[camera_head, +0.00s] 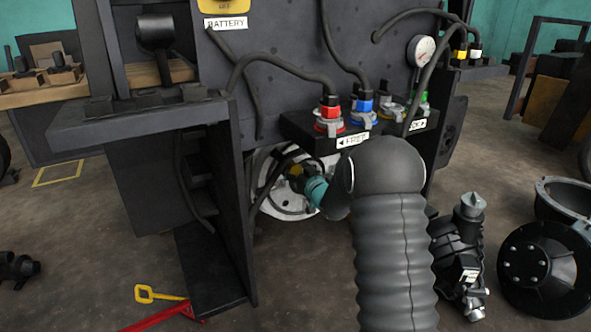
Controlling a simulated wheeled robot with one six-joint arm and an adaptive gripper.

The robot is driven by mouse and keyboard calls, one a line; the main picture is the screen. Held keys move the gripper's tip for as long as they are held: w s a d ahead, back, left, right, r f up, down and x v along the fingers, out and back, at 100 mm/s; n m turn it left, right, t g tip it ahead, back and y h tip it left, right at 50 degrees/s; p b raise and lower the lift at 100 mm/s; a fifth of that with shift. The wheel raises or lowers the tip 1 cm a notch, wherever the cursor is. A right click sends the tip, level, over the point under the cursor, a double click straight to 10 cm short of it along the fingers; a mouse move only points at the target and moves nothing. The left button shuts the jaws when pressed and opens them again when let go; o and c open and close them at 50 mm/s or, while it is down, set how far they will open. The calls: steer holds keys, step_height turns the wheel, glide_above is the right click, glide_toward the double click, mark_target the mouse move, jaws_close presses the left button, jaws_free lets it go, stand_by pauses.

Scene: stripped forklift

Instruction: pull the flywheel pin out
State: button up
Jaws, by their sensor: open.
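The flywheel (271,207) is a pale metal disc low in the dark machine body, under the row of coloured hose couplings. My arm reaches in from the front, and its wrist with a teal band points at the disc. My gripper (298,178) is open, at the disc's face. It is small and dark in this view and its fingers are hard to make out. A small yellowish-brown part shows at the gripper, and I cannot tell whether it is the pin. The pin is not clearly seen, and my arm hides the disc's right side.
Red, blue and green couplings (362,108) with hoses sit just above the flywheel. A dark upright plate (232,200) stands left of it. A red tool (160,317) and a yellow handle (150,294) lie on the floor at front left. Dark machine parts (537,270) stand at right.

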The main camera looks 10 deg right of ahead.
jaws_close()
steer(key=shift+b+v, duration=0.8)
steer(key=shift+v, duration=0.5)
jaws_free()
steer(key=shift+d, duration=0.1)
steer(key=shift+s, duration=0.1)
steer(key=v, duration=1.2)
